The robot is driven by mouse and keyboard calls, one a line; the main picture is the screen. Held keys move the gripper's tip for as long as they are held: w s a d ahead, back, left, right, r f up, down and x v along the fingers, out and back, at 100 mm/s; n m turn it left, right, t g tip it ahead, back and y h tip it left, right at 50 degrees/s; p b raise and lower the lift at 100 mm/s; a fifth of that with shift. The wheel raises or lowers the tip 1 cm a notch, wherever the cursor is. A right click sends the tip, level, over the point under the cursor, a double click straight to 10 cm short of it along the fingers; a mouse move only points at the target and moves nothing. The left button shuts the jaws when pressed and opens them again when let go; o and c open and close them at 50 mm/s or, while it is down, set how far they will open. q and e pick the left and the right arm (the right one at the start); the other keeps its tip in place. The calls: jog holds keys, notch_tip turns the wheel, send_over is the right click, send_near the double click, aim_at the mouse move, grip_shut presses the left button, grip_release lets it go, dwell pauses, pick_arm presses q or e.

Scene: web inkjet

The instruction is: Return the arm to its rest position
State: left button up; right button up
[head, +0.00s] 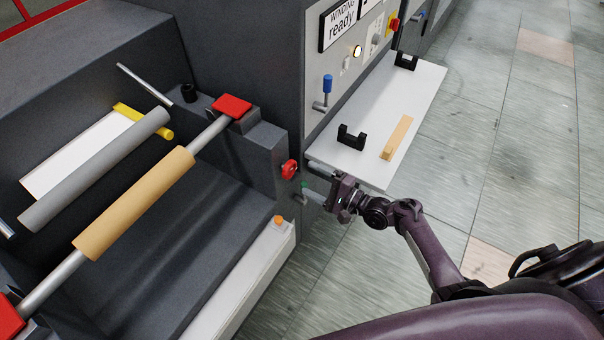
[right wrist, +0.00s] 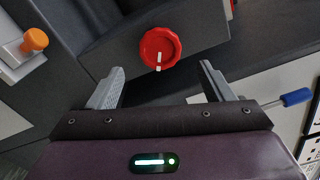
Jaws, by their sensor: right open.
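My right gripper (head: 313,181) is at the end of my dark purple arm, beside the front corner of the machine and just below the near end of the white shelf. Its two grey fingers are apart with nothing between them, as the right wrist view (right wrist: 161,82) shows. A red round knob (head: 289,169) on the machine's side is just beyond the fingertips. In the right wrist view the knob (right wrist: 160,48) lies ahead of the gap between the fingers, apart from both. My left gripper is not in view.
The white shelf (head: 425,88) holds black cradles (head: 351,138) and a tan block (head: 396,138). A blue-handled lever (head: 327,85) is above it. A tan roll (head: 135,203) lies across the machine at left. An orange button (head: 279,221) is nearby. Tiled floor (head: 510,130) at right is open.

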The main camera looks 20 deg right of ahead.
jog(key=shift+v, duration=1.05)
jog(key=s+a+f+n+g+h, duration=0.1)
jog(key=s+f+n+g+h, duration=0.15)
jog(key=s+f, duration=0.5)
jog(key=s+a+f+n+g+h, duration=0.1)
jog(key=s+f+n+g+h, duration=0.3)
jog(key=f, duration=0.7)
jog(key=s+f+n+g, duration=0.1)
jog(key=s+f+n, duration=0.1)
jog(key=s+f, duration=0.6)
jog(key=s+f+n+g+h, duration=0.2)
jog(key=s+f+n, duration=0.2)
jog(key=s, duration=0.7)
jog(key=s+d+f+n+g+h, duration=0.1)
jog(key=s+f+n+g+h, duration=0.1)
jog(key=s+f, duration=0.5)
jog(key=s+n+g, duration=0.1)
jog(key=s+n, duration=0.1)
jog(key=s, duration=0.3)
jog(key=shift+s+d+g, duration=0.2)
jog(key=shift+d+g, duration=0.1)
jog(key=shift+g, duration=0.05)
jog(key=shift+h, duration=0.25)
